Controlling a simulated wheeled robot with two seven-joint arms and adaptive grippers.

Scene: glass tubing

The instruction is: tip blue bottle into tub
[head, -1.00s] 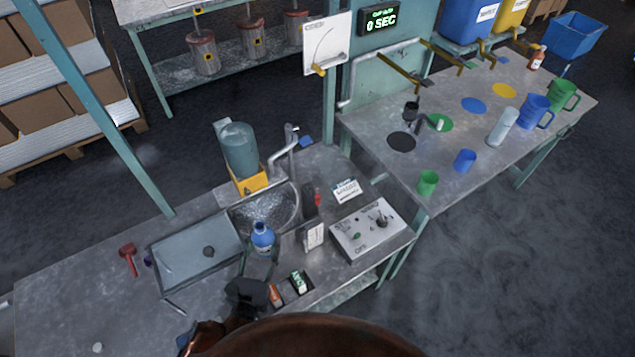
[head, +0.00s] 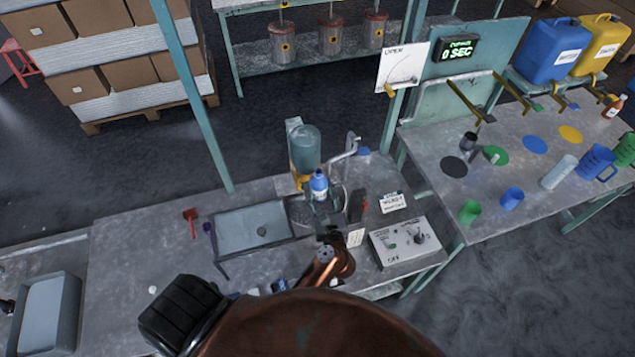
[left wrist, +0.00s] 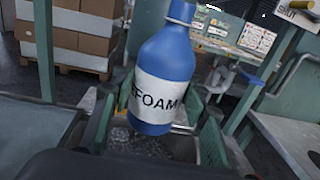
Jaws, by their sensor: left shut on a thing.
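The blue bottle (head: 319,186) has a white label, which reads "FOAM" at its end in the left wrist view (left wrist: 160,95). My left gripper (head: 325,212) is shut around the bottle's lower part; its green-grey fingers (left wrist: 155,128) flank the bottle. The bottle is roughly upright, cap up, and appears above the metal sink basin (head: 297,212). The basin's wet-looking bottom also shows beneath it in the wrist view (left wrist: 150,145). A grey rectangular tub (head: 45,315) stands at the far lower left. My right gripper is not in view.
A teal jug (head: 304,150) on a yellow stand and a curved tap (head: 345,152) are close behind the bottle. A shallow grey tray (head: 255,228) lies left of the basin. A switch box (head: 403,242) stands right. Red and purple tools lie left of the tray.

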